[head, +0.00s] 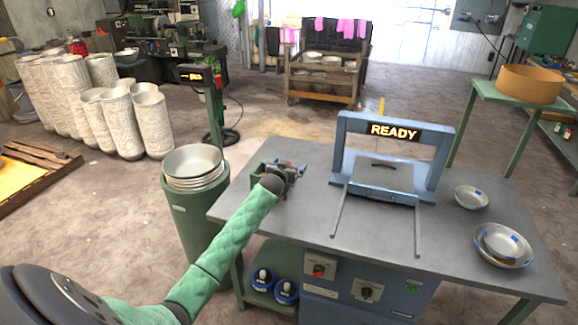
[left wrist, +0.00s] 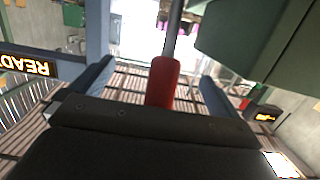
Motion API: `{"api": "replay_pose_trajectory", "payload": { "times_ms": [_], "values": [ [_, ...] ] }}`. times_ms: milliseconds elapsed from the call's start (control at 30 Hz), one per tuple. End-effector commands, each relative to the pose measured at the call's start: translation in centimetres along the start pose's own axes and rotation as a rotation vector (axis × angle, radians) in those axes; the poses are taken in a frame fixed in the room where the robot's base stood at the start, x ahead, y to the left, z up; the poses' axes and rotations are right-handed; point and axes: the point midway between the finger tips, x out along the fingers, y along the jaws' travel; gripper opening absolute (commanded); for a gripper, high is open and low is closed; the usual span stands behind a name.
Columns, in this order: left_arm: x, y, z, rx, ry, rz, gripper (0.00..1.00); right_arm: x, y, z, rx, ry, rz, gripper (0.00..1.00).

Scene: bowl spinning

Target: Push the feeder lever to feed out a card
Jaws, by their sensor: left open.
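My left gripper (head: 292,167) is over the back left of the grey worktable, at the end of the green-sleeved arm. In the left wrist view the feeder lever is a dark rod with a red grip (left wrist: 162,82). The red grip is between the two blue fingers of the gripper (left wrist: 155,92), with gaps on both sides. The fingers are open. A dark green box (left wrist: 262,40), perhaps the feeder's body, is beside the lever. In the head view my gripper mostly hides the lever. I cannot make out a card. My right gripper is not in view.
A blue frame machine with a READY sign (head: 395,130) stands on the worktable (head: 300,225), right of my gripper. White bowls (head: 471,197) are on the table's right side. A green bin (head: 200,220) with stacked bowls (head: 192,161) stands to the left. The front middle of the tabletop is clear.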

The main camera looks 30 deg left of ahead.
Motion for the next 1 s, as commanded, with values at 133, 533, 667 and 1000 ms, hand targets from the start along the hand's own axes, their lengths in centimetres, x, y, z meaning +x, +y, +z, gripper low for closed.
{"api": "replay_pose_trajectory", "payload": {
  "times_ms": [133,533,667,1000],
  "values": [
    [-1.0,0.0,-0.2,0.000,-0.001,0.000,1.00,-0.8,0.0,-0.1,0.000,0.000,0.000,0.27],
    [-5.6,0.1,-0.2,-0.001,-0.001,0.001,1.00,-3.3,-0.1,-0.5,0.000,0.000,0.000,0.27],
    [-7.0,0.0,-0.2,0.000,-0.001,0.001,1.00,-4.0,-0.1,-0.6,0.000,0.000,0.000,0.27],
    [-9.9,0.0,0.0,0.000,-0.001,0.000,1.00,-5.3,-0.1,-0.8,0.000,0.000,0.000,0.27]
  ]
}}
